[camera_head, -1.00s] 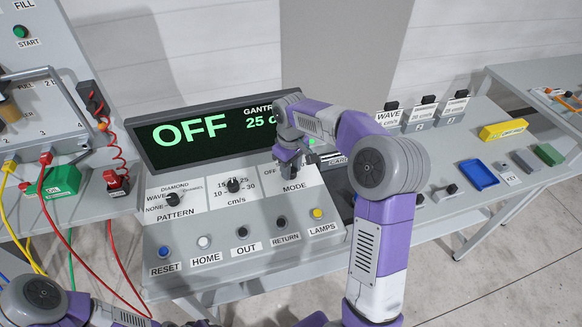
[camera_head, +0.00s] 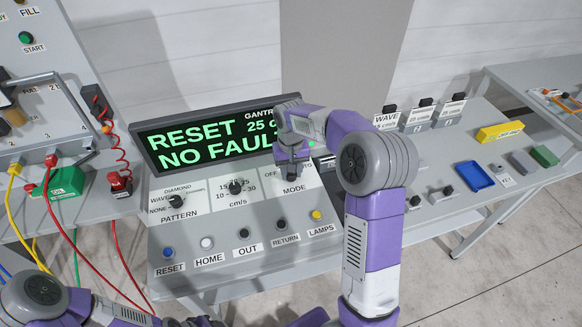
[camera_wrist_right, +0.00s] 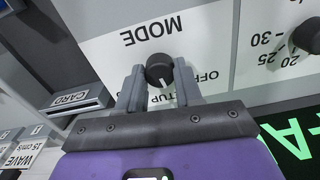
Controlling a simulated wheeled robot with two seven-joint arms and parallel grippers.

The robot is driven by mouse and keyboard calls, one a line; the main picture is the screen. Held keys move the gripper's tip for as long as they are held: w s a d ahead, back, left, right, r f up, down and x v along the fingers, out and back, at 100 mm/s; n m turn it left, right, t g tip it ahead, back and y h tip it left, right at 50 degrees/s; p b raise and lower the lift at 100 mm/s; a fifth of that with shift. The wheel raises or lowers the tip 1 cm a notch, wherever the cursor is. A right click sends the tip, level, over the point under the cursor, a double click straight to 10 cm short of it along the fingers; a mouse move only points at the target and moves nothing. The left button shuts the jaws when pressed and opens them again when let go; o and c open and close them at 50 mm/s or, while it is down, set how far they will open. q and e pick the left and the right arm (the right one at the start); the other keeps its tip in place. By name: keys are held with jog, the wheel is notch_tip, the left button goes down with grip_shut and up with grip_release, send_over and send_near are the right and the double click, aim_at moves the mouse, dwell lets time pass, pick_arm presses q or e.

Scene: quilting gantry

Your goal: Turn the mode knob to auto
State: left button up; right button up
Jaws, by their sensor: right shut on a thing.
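The mode knob (camera_wrist_right: 158,70) is a round black knob with a white pointer line, on a white plate printed MODE. In the right wrist view its line points toward the SETUP label (camera_wrist_right: 160,98), with OFF beside it. My right gripper (camera_wrist_right: 160,82) is shut on the knob, one grey finger on each side. The display (camera_head: 205,140) reads RESET NO FAULT in green. My left arm (camera_head: 40,298) is at the bottom left; its jaws are not clear.
The pattern knob (camera_head: 176,202) and speed knob (camera_head: 236,187) are left of the mode knob. A row of buttons, including the blue reset button (camera_head: 168,253), runs along the panel's front. A card slot (camera_wrist_right: 78,100) lies beside the MODE plate.

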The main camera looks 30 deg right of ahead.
jog(key=m+p, duration=0.2)
jog(key=m, duration=0.3)
jog(key=shift+r+m, duration=0.1)
jog(key=shift+m, duration=0.2)
jog(key=m+p, duration=0.2)
jog(key=m, duration=0.3)
jog(key=shift+m, duration=0.3)
jog(key=o, duration=1)
jog(key=shift+o, duration=0.2)
notch_tip(320, 180, up, 7)
jog(key=shift+r+p, duration=0.2)
jog(key=shift+p, duration=0.45)
